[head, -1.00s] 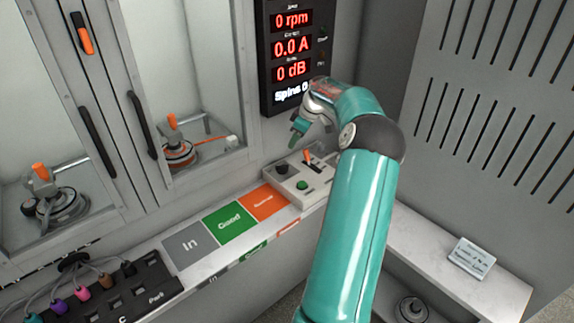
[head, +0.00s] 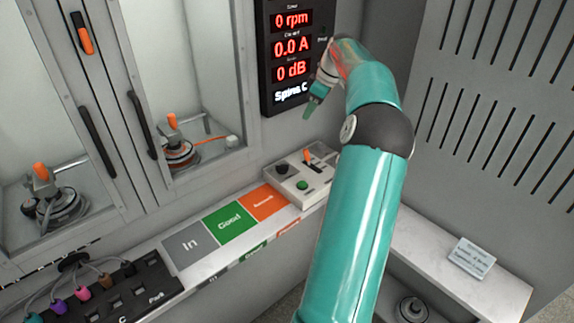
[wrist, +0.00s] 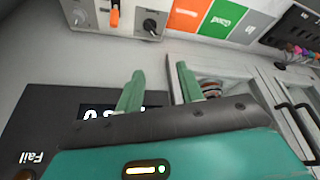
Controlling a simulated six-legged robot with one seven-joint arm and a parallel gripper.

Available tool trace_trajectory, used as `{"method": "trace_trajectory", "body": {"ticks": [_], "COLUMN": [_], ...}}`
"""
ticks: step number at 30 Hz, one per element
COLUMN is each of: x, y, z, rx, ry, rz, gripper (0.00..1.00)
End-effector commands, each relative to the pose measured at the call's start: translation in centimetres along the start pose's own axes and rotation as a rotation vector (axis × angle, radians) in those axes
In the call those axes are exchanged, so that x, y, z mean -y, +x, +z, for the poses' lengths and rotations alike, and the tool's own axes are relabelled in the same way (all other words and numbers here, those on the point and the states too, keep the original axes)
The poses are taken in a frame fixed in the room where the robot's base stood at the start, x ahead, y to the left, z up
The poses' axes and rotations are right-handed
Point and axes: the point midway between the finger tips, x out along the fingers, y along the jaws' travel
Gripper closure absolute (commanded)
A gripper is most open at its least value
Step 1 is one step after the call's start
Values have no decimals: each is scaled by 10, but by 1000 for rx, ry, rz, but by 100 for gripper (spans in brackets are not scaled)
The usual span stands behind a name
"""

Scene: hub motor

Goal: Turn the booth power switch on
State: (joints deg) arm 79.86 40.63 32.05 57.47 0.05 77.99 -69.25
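A small light control box (head: 292,195) stands at the right end of the counter. It carries a black knob (head: 282,169), a green button (head: 302,185) and an orange-tipped lever (head: 307,155). No power label is readable on it. The wrist view shows the orange lever (wrist: 114,17) and the knob (wrist: 150,27) beyond the fingers. My gripper (head: 311,103) is above the box, apart from it, beside the lower right of the display. In the wrist view my gripper (wrist: 160,69) has its two green fingers apart with nothing between them.
The black display (head: 290,45) reads 0 rpm, 0.0 A and 0 dB. Coloured counter pads include a green Good pad (head: 229,223). Glass-fronted doors with black handles (head: 141,124) stand left. A dark socket block (head: 100,300) holds plugs. A vented wall (head: 500,110) stands right.

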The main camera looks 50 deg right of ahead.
Motion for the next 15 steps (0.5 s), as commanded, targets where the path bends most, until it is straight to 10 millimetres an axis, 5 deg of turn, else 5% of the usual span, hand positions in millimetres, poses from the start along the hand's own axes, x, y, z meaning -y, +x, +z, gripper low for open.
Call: {"method": "trace_trajectory", "body": {"ticks": [7,15], "x": [-10,-41], "y": [24,121], "z": [0,3], "rx": [-5,-14], "ry": [-41,-229], "rz": [-24,-104], "gripper": [63,63]}}
